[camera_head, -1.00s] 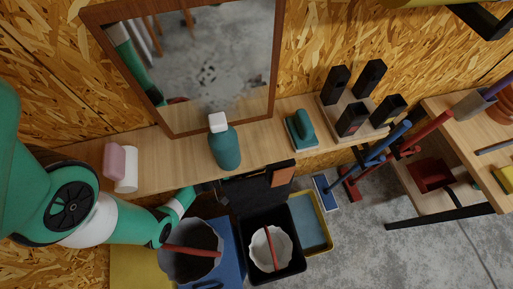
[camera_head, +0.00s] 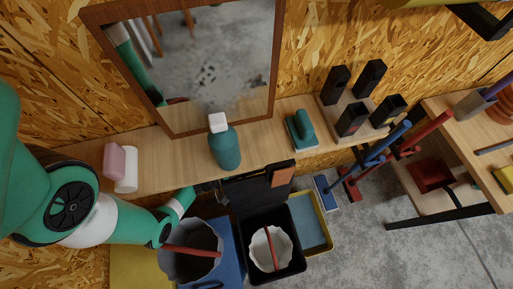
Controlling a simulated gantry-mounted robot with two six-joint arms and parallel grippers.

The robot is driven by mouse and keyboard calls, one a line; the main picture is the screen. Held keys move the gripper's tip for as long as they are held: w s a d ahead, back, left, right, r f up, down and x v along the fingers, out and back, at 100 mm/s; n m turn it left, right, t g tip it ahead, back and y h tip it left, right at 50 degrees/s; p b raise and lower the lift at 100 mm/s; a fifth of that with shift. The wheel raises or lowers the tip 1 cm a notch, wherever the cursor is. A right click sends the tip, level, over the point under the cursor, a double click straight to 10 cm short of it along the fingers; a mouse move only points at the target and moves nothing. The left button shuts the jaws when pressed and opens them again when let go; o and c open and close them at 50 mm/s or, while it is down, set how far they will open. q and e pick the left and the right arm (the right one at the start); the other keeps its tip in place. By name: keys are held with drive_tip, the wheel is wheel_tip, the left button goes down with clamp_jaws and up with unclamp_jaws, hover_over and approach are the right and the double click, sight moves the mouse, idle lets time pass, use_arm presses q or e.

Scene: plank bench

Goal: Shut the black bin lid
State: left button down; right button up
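The black bin (camera_head: 293,268) stands on the floor below the shelf, with a white crumpled liner and a red stick inside. Its black lid (camera_head: 256,194) is open, standing up at the back of the bin against the shelf's front edge. An orange-brown patch shows at the lid's upper right. My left arm comes in from the left, and my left gripper (camera_head: 206,187) is a small dark shape beside the lid's left edge. I cannot tell whether it touches the lid, and its fingers are too dark and small to read. My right gripper is not in view.
A grey bin (camera_head: 181,264) with a red stick and a blue bin stand left of the black bin; a yellow-rimmed tray (camera_head: 312,222) stands right. The shelf holds a teal bottle (camera_head: 225,150), a teal-handled block (camera_head: 301,131) and a pink item (camera_head: 115,160). A mirror (camera_head: 205,70) hangs behind.

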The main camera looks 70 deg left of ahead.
sight(259, 178)
use_arm(q)
drive_tip(key=shift+d+r+p, duration=0.15)
drive_tip(key=shift+d+p, duration=0.15)
drive_tip(key=d, duration=0.1)
drive_tip(key=d+p, duration=0.1)
drive_tip(key=d+r+p, duration=0.1)
drive_tip(key=shift+s, duration=0.25)
drive_tip(key=d+m, duration=0.3)
drive_tip(key=d, duration=0.3)
drive_tip(key=shift+s+d+b, duration=0.2)
drive_tip(key=shift+s+b, duration=0.1)
drive_tip(key=shift+s, duration=0.05)
drive_tip(key=c, duration=0.8)
unclamp_jaws()
drive_tip(key=shift+c, duration=0.2)
